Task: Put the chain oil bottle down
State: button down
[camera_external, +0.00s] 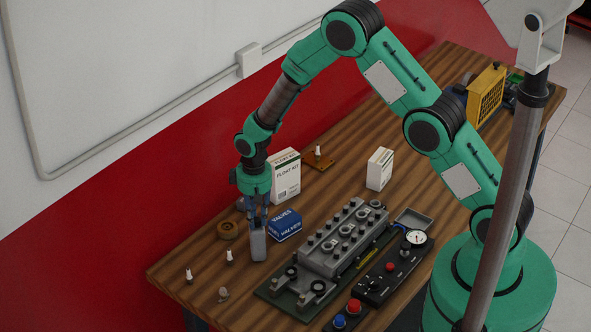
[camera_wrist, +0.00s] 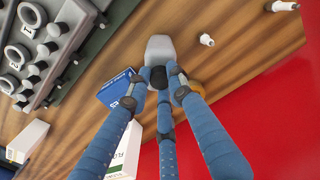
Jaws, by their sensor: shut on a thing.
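The chain oil bottle is the small grey bottle (camera_external: 258,246) near the left end of the wooden bench, upright below my gripper (camera_external: 258,217). In the wrist view the grey bottle (camera_wrist: 160,48) shows beyond my blue fingers (camera_wrist: 160,80), which are closed around its dark cap. I cannot tell whether its base touches the bench top (camera_external: 195,245) or hangs just above it. The blue valves box (camera_external: 285,225) stands close to the right of the bottle; it also shows in the wrist view (camera_wrist: 115,90).
Spark plugs (camera_external: 229,257) (camera_external: 189,276) stand at the left front. The engine head (camera_external: 345,240) on its green board lies to the right. Bare wood lies in front of the bottle.

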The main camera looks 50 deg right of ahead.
jog(key=c, duration=1.5)
grip_release()
jog(key=shift+c, duration=0.2)
jog(key=shift+r, duration=0.1)
notch_tip(320, 180, up, 12)
jog(key=b, duration=0.1)
jog(key=shift+r, duration=0.1)
